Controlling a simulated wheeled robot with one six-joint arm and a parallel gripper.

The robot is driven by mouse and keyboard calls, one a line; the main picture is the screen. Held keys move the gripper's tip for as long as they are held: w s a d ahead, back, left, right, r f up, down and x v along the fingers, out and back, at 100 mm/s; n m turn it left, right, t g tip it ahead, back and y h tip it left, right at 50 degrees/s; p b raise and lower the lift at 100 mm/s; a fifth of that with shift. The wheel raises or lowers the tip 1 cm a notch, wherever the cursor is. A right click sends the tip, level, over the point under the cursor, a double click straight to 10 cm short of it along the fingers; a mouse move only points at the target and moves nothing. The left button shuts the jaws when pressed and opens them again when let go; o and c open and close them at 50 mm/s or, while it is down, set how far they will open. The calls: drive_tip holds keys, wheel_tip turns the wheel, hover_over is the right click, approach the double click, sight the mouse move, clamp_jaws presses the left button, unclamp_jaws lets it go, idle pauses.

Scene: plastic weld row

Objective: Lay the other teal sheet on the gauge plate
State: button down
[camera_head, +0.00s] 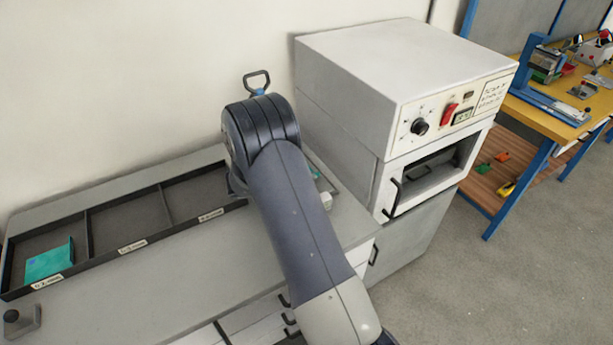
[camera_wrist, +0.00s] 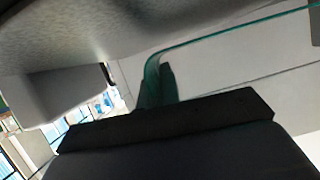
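A teal sheet (camera_head: 50,262) lies in the left compartment of the black tray on the bench. In the wrist view, a thin teal sheet (camera_wrist: 205,36) is seen nearly edge-on, running from between my fingers up to the right. My gripper (camera_wrist: 158,83) appears shut on its edge. In the head view my arm hides the gripper and the held sheet. A small teal patch (camera_head: 315,173) shows just right of my arm on the bench; I cannot tell what it belongs to. I cannot make out the gauge plate for certain.
The black three-compartment tray (camera_head: 88,232) has labels along its front; its middle and right compartments look empty. A white oven-like machine (camera_head: 405,85) stands right of the bench. A small white block (camera_head: 327,200) sits beside my arm.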

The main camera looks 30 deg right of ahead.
drive_tip(key=shift+f+b, duration=0.3)
drive_tip(key=shift+f, duration=0.25)
drive_tip(key=c, duration=1.6)
unclamp_jaws()
drive_tip(key=shift+r, duration=0.1)
